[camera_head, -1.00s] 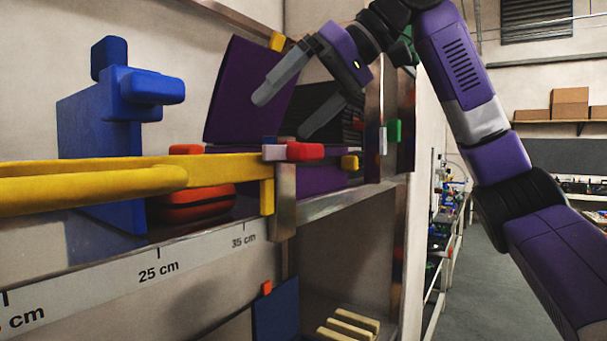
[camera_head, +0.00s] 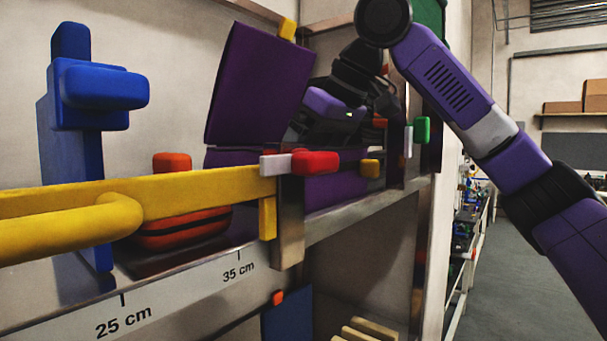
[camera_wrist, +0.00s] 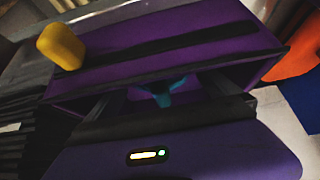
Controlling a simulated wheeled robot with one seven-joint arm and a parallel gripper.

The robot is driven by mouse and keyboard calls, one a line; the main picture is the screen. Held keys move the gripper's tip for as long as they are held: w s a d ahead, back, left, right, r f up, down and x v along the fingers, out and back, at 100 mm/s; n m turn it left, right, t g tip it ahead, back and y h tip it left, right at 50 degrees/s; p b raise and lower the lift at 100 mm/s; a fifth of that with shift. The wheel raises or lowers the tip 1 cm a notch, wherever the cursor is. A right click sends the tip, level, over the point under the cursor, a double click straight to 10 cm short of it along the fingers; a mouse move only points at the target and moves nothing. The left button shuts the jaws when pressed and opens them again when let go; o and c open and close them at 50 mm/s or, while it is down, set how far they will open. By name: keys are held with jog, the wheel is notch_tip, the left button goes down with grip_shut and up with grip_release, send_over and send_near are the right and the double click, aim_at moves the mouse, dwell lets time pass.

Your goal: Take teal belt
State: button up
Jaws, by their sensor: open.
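The teal belt (camera_wrist: 166,91) shows in the wrist view as a small forked strap in the dark gap of a purple padded part, in line with the space between my fingers. It cannot be made out in the head view. My gripper (camera_wrist: 160,96) is open, with its two dark fingers reaching toward the gap on either side of the teal strap. I cannot tell whether they touch it. In the head view my gripper (camera_head: 298,130) is low beside the upright purple panel (camera_head: 258,85), and its fingers are mostly hidden in shadow.
A yellow knob (camera_wrist: 61,46) sits on the purple part near my gripper. A long yellow rail (camera_head: 190,183) with a red block (camera_head: 316,162) runs along the shelf front. A metal post (camera_head: 289,220), a blue part (camera_head: 85,120) and a green block (camera_head: 421,130) stand nearby.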

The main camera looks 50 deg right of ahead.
jog(key=shift+w+f, duration=0.2)
jog(key=shift+f, duration=0.15)
jog(key=shift+c, duration=0.4)
jog(key=c, duration=1.3)
jog(key=shift+r, duration=0.1)
